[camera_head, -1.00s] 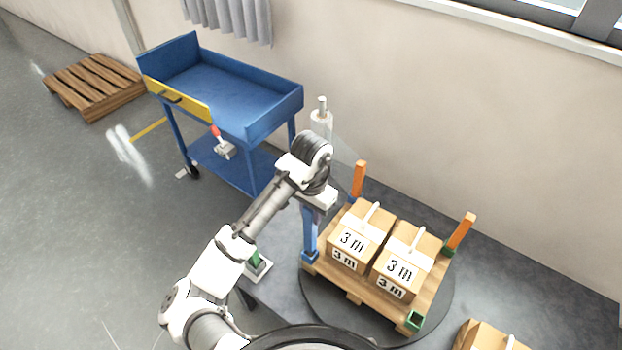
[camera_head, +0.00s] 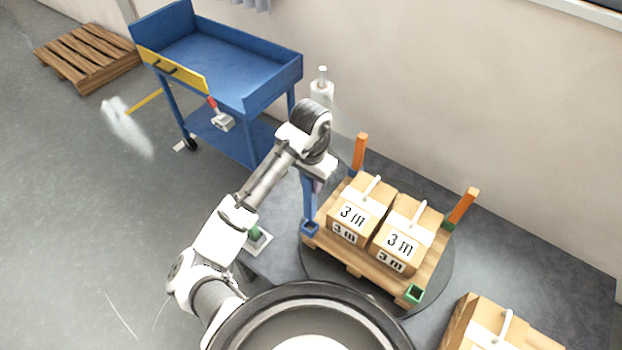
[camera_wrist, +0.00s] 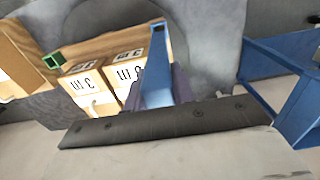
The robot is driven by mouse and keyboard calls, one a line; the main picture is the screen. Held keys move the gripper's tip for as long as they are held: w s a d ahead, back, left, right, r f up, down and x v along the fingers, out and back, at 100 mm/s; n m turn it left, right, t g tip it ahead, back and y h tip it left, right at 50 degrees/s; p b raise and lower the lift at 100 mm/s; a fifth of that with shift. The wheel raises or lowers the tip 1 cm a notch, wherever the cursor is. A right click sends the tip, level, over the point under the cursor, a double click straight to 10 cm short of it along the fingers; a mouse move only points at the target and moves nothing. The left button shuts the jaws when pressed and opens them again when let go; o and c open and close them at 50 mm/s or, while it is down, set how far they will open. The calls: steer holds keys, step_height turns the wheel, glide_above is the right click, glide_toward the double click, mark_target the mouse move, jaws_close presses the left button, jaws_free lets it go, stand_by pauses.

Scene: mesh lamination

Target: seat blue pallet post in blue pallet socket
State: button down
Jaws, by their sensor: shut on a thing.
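My gripper (camera_head: 316,176) is shut on the blue post (camera_head: 309,200), which points down and stands nearly upright in the head view. The blue socket (camera_head: 310,229) is at the left front corner of the wooden pallet (camera_head: 352,264). The post's lower end is right at the socket, seemingly over its back edge; I cannot tell whether it is inside. In the wrist view the blue post (camera_wrist: 158,70) reaches from the gripper to the pallet corner and hides the socket there.
Two boxes (camera_head: 358,212) lie on the pallet beside the post. Orange posts (camera_head: 360,151) stand at the back corners, and an empty green socket (camera_head: 414,293) is at the front right. A blue cart (camera_head: 222,88) stands behind left. Another box (camera_head: 490,325) is at lower right.

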mark_target(311, 202)
steer(key=shift+f+b, duration=1.4)
steer(key=shift+f, duration=0.9)
steer(key=shift+r+p, duration=0.1)
steer(key=shift+p, duration=0.55)
steer(key=shift+f+b, duration=2)
steer(key=shift+f, duration=0.65)
steer(key=c, duration=1.1)
jaws_free()
steer(key=shift+r, duration=0.1)
step_height(311, 202, up, 14)
steer(key=shift+f+p, duration=0.1)
steer(key=shift+p, duration=0.9)
